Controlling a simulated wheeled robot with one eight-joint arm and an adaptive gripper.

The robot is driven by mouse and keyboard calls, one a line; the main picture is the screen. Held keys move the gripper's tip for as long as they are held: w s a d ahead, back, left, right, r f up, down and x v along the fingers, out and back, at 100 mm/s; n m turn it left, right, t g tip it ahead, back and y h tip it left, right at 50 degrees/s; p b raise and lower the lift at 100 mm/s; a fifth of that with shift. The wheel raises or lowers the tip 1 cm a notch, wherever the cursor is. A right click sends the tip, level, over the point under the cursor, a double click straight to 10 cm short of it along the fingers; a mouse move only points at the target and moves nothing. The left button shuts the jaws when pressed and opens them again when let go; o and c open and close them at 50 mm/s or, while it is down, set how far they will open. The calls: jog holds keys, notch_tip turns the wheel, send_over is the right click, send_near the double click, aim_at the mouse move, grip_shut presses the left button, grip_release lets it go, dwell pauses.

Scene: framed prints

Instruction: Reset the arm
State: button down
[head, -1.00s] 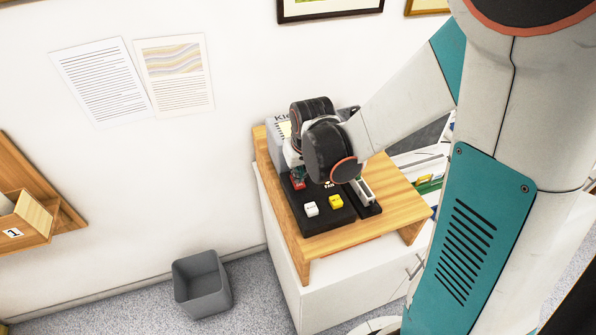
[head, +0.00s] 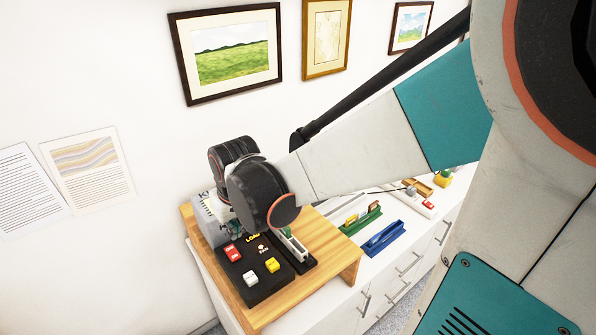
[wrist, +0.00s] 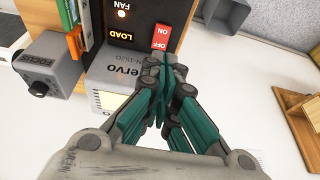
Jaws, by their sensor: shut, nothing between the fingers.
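My gripper (wrist: 165,85) is shut and empty in the wrist view, its teal fingers pressed together. Its tips are close to the red ON/OFF switch (wrist: 162,36) on a black panel; I cannot tell whether they touch it. In the head view the black control panel (head: 262,287) lies on a wooden stand, with the red switch (head: 232,253), a white button (head: 251,279) and a yellow button (head: 272,265). My wrist joint hangs over the panel's back part, and the gripper is mostly hidden behind it there. A grey device (head: 208,222) stands behind the panel.
The wooden stand (head: 345,262) sits on a white cabinet (head: 430,250). A green tray (head: 362,222) and a blue tray (head: 385,238) lie to its right. Framed prints (head: 235,52) and paper sheets (head: 88,170) are on the wall. A grey bin (wrist: 228,18) shows in the wrist view.

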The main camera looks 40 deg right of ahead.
jog(key=shift+s+r, duration=0.35)
jog(key=shift+s, duration=0.1)
jog(key=s+f+t+b, duration=0.3)
jog(key=s+b, duration=0.9)
jog(key=shift+a+f, duration=0.15)
jog(key=shift+f, duration=0.05)
